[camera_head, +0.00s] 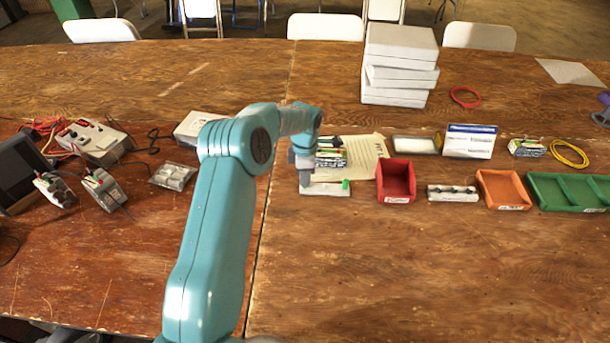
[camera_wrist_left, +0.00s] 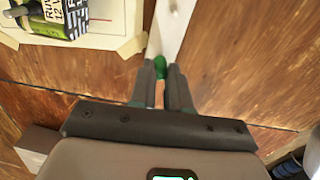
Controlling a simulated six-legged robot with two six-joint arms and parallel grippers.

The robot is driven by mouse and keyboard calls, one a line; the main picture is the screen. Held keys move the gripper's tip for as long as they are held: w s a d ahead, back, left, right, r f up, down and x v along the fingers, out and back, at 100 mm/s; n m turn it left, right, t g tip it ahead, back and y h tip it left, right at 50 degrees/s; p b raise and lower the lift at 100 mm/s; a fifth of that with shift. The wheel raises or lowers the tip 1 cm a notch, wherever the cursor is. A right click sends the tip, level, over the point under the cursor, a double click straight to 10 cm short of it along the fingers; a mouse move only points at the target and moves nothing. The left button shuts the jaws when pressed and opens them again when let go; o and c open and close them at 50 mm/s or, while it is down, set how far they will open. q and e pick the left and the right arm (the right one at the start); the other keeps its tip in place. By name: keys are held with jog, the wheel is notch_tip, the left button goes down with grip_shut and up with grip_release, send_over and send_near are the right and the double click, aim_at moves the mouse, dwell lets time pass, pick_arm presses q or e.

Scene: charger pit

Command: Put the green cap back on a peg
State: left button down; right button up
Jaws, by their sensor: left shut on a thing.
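The green cap (camera_head: 346,184) shows as a small bright green spot just above a white block (camera_head: 326,190) on the table. My left gripper (camera_head: 338,182) reaches in from the left and is shut on the cap. In the left wrist view, the green cap (camera_wrist_left: 160,66) sits between the two dark fingertips (camera_wrist_left: 160,76). A pale strip (camera_wrist_left: 171,28) runs away beyond them. The fingers hide part of the cap, and I cannot make out a peg or whether the cap touches anything below. My right gripper is not in view.
A battery pack (camera_head: 331,158) on a paper sheet (camera_head: 364,153) lies just behind the gripper. A red bin (camera_head: 396,182) stands close to the right, then a small grey strip (camera_head: 453,193) and an orange bin (camera_head: 503,190). The front table area is clear.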

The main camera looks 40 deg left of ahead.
pick_arm(q)
jog(key=c, duration=1)
grip_release()
jog(key=shift+o, duration=1)
jog(key=shift+r, duration=0.15)
jog(key=shift+r+p, duration=2)
jog(key=shift+r, duration=1.65)
